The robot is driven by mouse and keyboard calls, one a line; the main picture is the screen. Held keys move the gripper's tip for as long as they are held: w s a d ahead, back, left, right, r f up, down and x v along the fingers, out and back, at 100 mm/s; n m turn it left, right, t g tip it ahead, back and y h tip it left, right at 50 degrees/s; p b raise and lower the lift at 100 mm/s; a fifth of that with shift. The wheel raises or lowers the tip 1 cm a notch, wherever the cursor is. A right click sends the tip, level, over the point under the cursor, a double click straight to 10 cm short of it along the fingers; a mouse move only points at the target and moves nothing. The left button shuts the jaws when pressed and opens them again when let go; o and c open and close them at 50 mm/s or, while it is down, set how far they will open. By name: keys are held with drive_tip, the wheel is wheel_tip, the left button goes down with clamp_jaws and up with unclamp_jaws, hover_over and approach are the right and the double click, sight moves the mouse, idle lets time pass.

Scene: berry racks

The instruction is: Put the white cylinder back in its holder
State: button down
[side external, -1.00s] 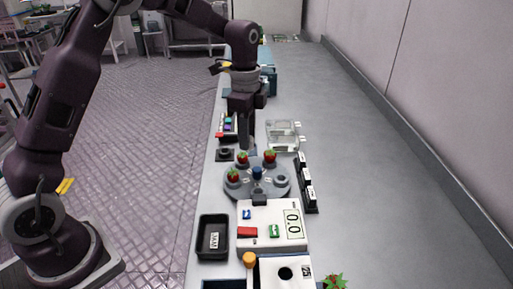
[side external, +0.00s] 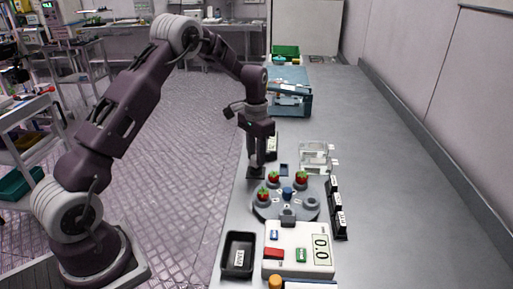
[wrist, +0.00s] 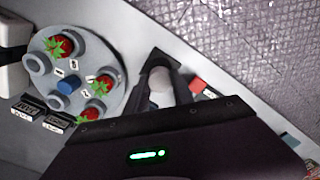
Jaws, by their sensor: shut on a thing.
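My gripper (side external: 255,162) points straight down at the black square holder (side external: 257,174) on the left edge of the bench. In the wrist view, the fingers (wrist: 160,82) are shut on the white cylinder (wrist: 160,92), whose pale rounded top shows between them. The dark holder base (wrist: 149,58) shows in part behind the fingers. The cylinder's lower end is hidden, so I cannot tell how deep it sits in the holder. In the side view the fingers hide the cylinder.
A grey round rack (side external: 265,212) with red berries and a blue knob stands close by. A scale (side external: 298,262), a black tray (side external: 229,270), a clear box (side external: 314,152) and a row of black labelled blocks (side external: 341,224) are around it. The bench's right side is clear.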

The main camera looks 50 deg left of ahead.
drive_tip(key=shift+f, duration=0.35)
drive_tip(key=shift+f, duration=0.25)
idle(0.3)
drive_tip(key=c, duration=1)
unclamp_jaws()
drive_tip(key=shift+r, duration=0.15)
drive_tip(key=shift+r, duration=3.4)
